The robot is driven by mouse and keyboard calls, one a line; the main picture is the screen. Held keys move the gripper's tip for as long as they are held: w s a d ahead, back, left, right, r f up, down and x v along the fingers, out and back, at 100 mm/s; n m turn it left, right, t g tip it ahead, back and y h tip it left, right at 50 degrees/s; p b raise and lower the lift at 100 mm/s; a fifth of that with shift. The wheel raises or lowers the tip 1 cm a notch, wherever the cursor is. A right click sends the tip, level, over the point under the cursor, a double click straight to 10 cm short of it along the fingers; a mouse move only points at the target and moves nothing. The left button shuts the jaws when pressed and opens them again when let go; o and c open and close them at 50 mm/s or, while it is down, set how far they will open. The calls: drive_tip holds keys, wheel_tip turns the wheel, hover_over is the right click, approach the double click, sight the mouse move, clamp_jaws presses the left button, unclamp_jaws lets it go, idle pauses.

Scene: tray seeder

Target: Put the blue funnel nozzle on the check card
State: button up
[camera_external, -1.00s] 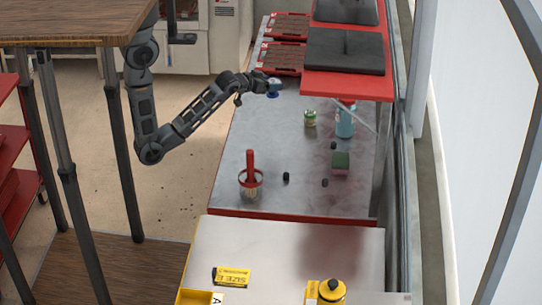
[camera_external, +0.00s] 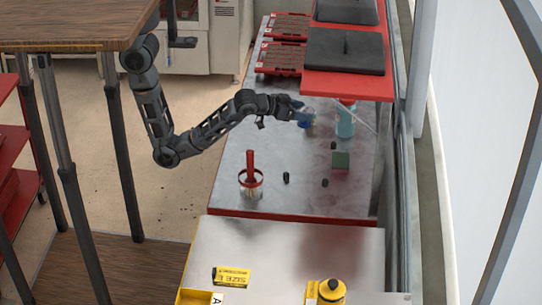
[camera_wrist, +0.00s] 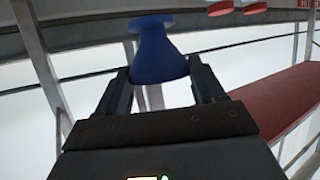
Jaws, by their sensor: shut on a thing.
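My gripper (camera_external: 298,113) is shut on the blue funnel nozzle (camera_external: 305,116). It holds the nozzle over the far part of the metal bench, in front of a jar in the external view. In the wrist view the flared blue nozzle (camera_wrist: 157,55) sits between the two dark fingers of my gripper (camera_wrist: 160,72). A yellow card (camera_external: 231,277) with dark lettering lies flat on the nearer table. I cannot tell for sure whether it is the check card.
A blue bottle (camera_external: 345,122) stands right of my gripper, below a red shelf (camera_external: 345,86).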

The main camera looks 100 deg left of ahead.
drive_tip(key=s+d+m+t+h+b, duration=0.1)
drive_tip(key=s+d+m+h, duration=0.15)
drive_tip(key=d, duration=1.65)
drive_tip(key=s+d+m+t+h+b, duration=0.1)
drive_tip(key=d+m+h, duration=0.25)
drive_tip(key=d, duration=1.55)
drive_tip(key=s+d+r+m+g+h+b, duration=0.15)
drive_tip(key=s+d+m+h, duration=0.3)
drive_tip(key=s+d, duration=1.95)
drive_tip(key=p, duration=0.1)
hover_over(226, 274)
drive_tip(key=shift+n+h, duration=0.25)
drive_tip(key=shift+n, duration=0.1)
drive_tip(key=shift+f, duration=8)
